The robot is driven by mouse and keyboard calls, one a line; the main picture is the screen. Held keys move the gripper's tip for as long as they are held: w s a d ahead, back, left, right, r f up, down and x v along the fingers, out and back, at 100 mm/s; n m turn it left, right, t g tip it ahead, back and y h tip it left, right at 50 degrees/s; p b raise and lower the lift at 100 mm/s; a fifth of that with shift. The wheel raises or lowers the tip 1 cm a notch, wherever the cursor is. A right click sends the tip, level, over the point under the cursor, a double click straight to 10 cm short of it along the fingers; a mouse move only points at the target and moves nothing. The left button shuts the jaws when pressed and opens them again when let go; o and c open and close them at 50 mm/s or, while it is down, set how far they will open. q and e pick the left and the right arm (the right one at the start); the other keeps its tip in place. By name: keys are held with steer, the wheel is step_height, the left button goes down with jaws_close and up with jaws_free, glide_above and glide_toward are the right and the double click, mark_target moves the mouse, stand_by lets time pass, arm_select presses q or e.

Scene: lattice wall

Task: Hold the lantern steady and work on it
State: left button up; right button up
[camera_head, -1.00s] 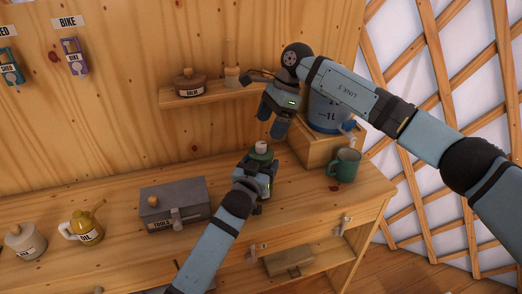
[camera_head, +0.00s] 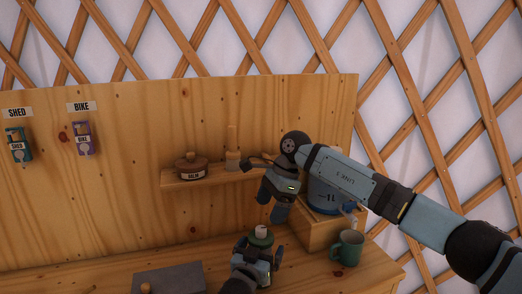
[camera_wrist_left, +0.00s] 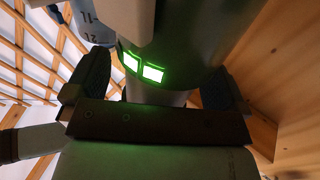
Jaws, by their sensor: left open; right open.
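My right gripper (camera_head: 271,206) is open and empty, pointing down just above and slightly right of the pale cap.
A blue measuring jug (camera_head: 324,196) stands on a wooden box (camera_head: 312,233) behind my right arm. A green mug (camera_head: 347,248) is at its front. A shelf (camera_head: 215,177) holds a brown pot (camera_head: 191,166).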

steer(key=shift+r, duration=0.1)
stand_by(0.3)
arm_select(q)
steer(key=p+v, duration=0.2)
steer(key=r+p+v, duration=0.1)
steer(key=v, duration=0.2)
steer(key=shift+p, duration=0.35)
arm_select(e)
step_height(320, 180, up, 4)
steer(key=shift+f, duration=0.25)
arm_select(q)
steer(key=shift+s, duration=0.1)
